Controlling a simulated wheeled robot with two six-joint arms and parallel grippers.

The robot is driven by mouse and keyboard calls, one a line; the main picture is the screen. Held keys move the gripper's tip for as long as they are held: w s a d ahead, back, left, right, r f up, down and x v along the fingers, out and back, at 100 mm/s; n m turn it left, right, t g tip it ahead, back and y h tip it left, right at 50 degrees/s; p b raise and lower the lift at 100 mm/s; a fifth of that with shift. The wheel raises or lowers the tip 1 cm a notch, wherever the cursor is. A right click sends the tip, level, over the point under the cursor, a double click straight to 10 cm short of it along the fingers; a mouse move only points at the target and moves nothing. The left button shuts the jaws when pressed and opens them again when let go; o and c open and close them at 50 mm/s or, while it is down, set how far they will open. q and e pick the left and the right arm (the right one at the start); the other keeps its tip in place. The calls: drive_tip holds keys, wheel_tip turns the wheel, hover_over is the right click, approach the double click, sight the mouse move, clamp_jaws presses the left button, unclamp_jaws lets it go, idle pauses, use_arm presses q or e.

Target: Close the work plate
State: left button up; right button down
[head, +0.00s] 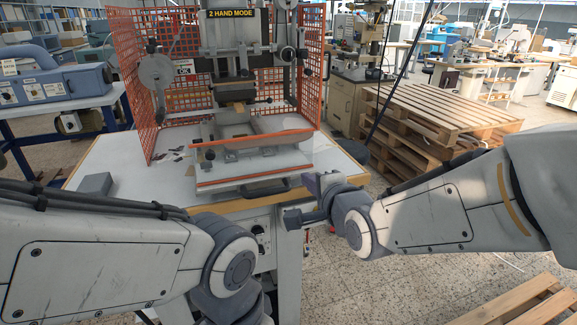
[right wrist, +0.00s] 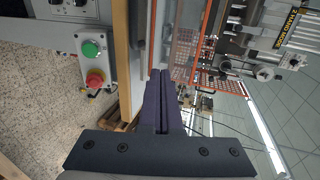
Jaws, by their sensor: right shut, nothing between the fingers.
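The work plate (head: 285,160) is a pale plate with orange strips on the front of the stamping press (head: 235,50). It reaches out from under the press head towards the table's front edge. A dark handle (head: 253,191) sits at its front. My right gripper (head: 309,182) is just right of the handle, near the plate's front right corner, shut and empty. Its dark fingers lie together in the right wrist view (right wrist: 160,100). I cannot tell whether they touch the plate. My left arm comes in at lower left; its gripper is out of view.
Orange mesh guards (head: 140,85) stand around the press. A grey block (head: 96,184) lies on the table (head: 135,180) at left. A control box with a green button and a red button (right wrist: 93,62) is on the table's front. Wooden pallets (head: 435,115) are stacked at right.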

drive_tip(key=p, duration=0.9)
approach(284, 159)
drive_tip(key=p+x, duration=0.1)
drive_tip(key=x, duration=0.4)
drive_tip(key=shift+f+p, duration=0.1)
drive_tip(key=shift+p, duration=0.2)
drive_tip(key=shift+w+a+f, duration=0.15)
drive_tip(key=shift+w+a, duration=0.05)
drive_tip(key=shift+w, duration=0.45)
